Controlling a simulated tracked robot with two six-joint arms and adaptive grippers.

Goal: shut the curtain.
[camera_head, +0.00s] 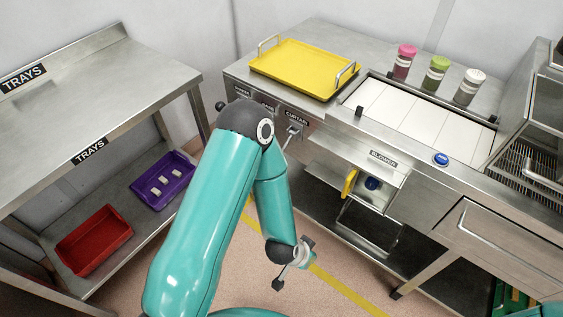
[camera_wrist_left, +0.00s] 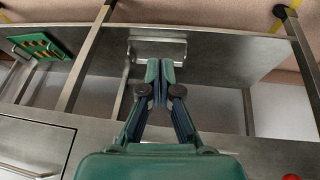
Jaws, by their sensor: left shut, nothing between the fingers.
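The CURTAIN label (camera_head: 297,119) is on the front panel of the steel bench, with a small grey lever or switch (camera_head: 293,131) just below it. No curtain can be made out clearly. My left arm reaches up, then bends down in front of the bench, left of the blower opening. In the left wrist view my left gripper (camera_wrist_left: 160,68) is shut and empty. Its fingertips are in front of a steel bracket (camera_wrist_left: 175,50) on a metal panel; I cannot tell whether they touch it. In the head view the fingers are too small to read. My right gripper is out of view.
A yellow tray (camera_head: 300,68) and several lidded jars stand on the bench. Red (camera_head: 95,240) and purple (camera_head: 182,197) trays lie on the left rack.

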